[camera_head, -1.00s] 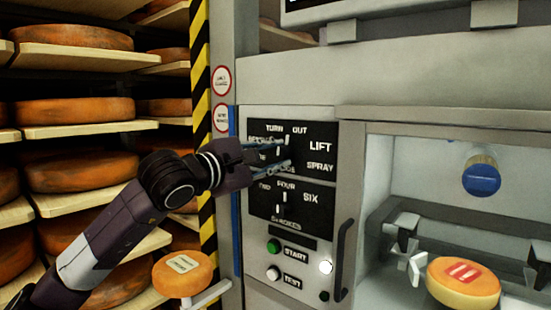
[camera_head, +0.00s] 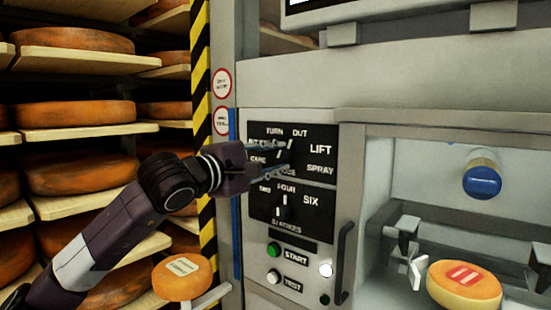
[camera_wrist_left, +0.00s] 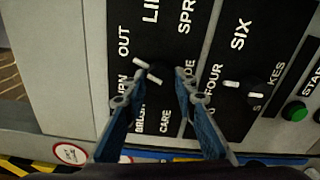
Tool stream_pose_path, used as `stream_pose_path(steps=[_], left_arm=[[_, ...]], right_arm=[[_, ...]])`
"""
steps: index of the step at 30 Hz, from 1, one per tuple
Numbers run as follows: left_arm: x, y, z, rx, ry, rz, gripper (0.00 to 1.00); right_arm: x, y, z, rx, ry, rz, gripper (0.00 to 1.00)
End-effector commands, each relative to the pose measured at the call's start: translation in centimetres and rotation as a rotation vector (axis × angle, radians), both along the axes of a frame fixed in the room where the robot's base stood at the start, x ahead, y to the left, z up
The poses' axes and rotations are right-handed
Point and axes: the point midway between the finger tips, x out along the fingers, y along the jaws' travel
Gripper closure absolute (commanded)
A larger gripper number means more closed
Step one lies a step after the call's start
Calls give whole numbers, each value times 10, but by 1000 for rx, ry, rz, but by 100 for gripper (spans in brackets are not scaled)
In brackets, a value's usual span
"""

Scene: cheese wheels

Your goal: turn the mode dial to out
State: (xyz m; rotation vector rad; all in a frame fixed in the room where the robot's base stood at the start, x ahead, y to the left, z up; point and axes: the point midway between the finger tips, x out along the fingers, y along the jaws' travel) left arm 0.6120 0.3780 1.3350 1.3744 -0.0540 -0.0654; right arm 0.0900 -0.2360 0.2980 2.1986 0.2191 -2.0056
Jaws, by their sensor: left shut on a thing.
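The mode dial (camera_head: 289,147) sits on the upper black panel of the machine, with TURN, OUT, LIFT and SPRAY lettered around it. Its white pointer leans up and right towards OUT in the head view. In the left wrist view the dial (camera_wrist_left: 156,72) shows its pointer towards the OUT side. My left gripper (camera_head: 287,158) reaches in from the left, its fingers shut on the dial from both sides and partly covering the lettering. Its two blue-grey fingers also show in the left wrist view (camera_wrist_left: 155,86). My right gripper is not in view.
The strokes dial (camera_head: 285,207) is just below, pointing up at FOUR. Below it are the green START button (camera_head: 274,248) and a dark door handle (camera_head: 343,258). A bay at right holds a cheese wheel (camera_head: 464,284). Shelves of cheese wheels (camera_head: 75,112) stand at left.

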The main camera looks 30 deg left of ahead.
Motion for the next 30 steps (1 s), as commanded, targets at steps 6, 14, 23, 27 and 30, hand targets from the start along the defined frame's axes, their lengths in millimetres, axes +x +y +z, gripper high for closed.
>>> stream_pose_path(steps=[6,14,23,27,30], left_arm=[[0,0,-1,-1,2,-1,57],[-1,0,-1,-1,1,0,57],[-21,5,-2,1,3,5,57],[-32,-1,-1,-1,1,-6,57],[-36,-4,2,0,-3,-10,57]], right_arm=[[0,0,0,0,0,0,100],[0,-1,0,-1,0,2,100],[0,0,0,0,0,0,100],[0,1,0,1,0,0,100],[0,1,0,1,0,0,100]])
